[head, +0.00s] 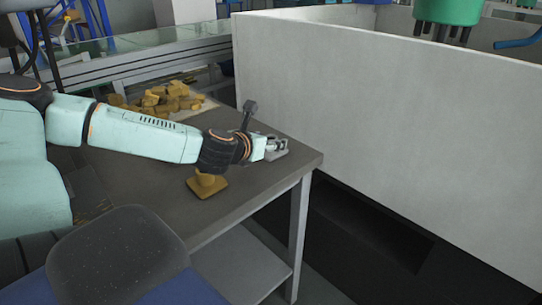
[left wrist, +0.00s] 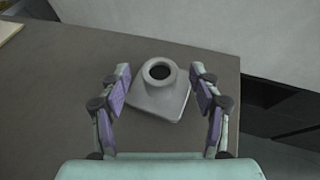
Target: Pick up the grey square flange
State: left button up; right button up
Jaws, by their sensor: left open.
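The grey square flange (left wrist: 158,95) lies on the table between the two open fingers of my left gripper (left wrist: 162,98) in the left wrist view. It has a square base and a round raised neck with a dark hole, and sits slightly turned. Both fingers look apart from it. In the head view my left gripper (head: 273,147) is near the table's far right corner, and the flange (head: 281,154) is mostly hidden by it. My right gripper is not in view.
A brown square flange (head: 207,184) lies on the table (head: 245,200) below my left wrist. Several yellow-brown parts (head: 160,98) lie on a pale tray at the back. A white wall (head: 390,110) stands past the right edge.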

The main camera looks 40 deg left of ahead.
pick_arm(q)
jog(key=shift+w, duration=0.1)
dwell(0.3)
grip_shut()
dwell(0.5)
